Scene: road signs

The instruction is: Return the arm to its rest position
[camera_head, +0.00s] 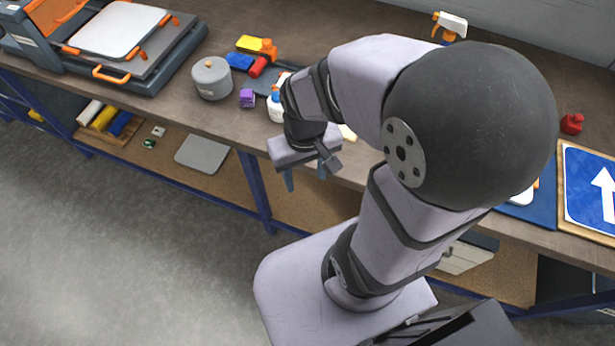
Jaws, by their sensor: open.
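My gripper (305,178) points down in front of the workbench's front edge, near the middle of the picture. Its two fingers are apart and nothing shows between them. My arm rises from its base at the lower middle and bends over toward the bench, hiding part of the bench top behind it. The workbench (190,105) runs across the back with a brown top and blue legs.
On the bench stand a press (120,45), a grey round pot (211,78), a purple block (247,98), a white bottle (275,107) and a blue arrow sign (590,190) at right. A lower shelf holds rolls (104,118). The grey floor at left is clear.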

